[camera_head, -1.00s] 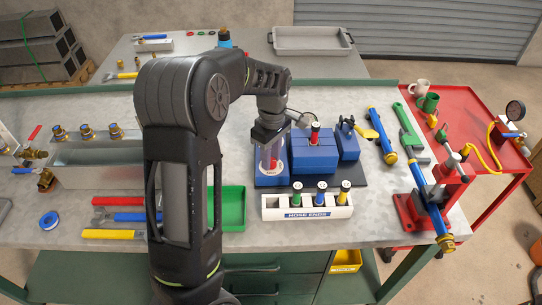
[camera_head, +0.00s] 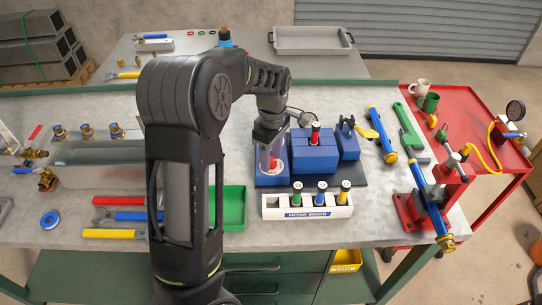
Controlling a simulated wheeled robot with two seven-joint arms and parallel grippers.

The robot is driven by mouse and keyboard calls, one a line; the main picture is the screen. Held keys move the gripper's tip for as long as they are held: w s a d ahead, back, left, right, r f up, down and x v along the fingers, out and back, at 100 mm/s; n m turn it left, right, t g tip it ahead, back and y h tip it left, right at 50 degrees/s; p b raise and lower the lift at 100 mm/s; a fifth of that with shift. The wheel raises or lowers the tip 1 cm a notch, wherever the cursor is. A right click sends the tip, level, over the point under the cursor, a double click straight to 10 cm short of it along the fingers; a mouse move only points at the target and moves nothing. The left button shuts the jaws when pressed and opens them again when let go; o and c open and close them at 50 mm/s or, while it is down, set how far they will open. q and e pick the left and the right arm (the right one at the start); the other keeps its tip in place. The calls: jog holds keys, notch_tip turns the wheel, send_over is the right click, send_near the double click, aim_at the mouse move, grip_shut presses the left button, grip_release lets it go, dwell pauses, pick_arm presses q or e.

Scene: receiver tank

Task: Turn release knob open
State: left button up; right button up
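My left gripper (camera_head: 268,150) points down at the left end of a blue device (camera_head: 314,157) on a dark base plate. A small red part (camera_head: 275,163) shows at the fingertips; it may be the release knob, but I cannot tell for sure. The gripper and its wrist hide most of that end, so I cannot tell whether the fingers touch it or how far they are closed. A red-topped black fitting (camera_head: 315,132) stands upright in the blue block. A smaller blue block (camera_head: 347,143) with a black top stands to its right. My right gripper is not in view.
A white hose-ends rack (camera_head: 307,212) with several fittings stands in front of the device. A green tray (camera_head: 233,206) lies to the left, partly behind my arm. A red vise (camera_head: 433,195) holding a blue tube and a green wrench (camera_head: 408,130) are to the right.

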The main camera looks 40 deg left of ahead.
aim_at(272, 159)
pick_arm(q)
jog(key=shift+r, duration=0.1)
notch_tip(272, 159, up, 8)
jog(key=shift+w+f+b, duration=0.1)
jog(key=shift+f+b, duration=0.1)
jog(key=shift+b, duration=0.35)
dwell(0.6)
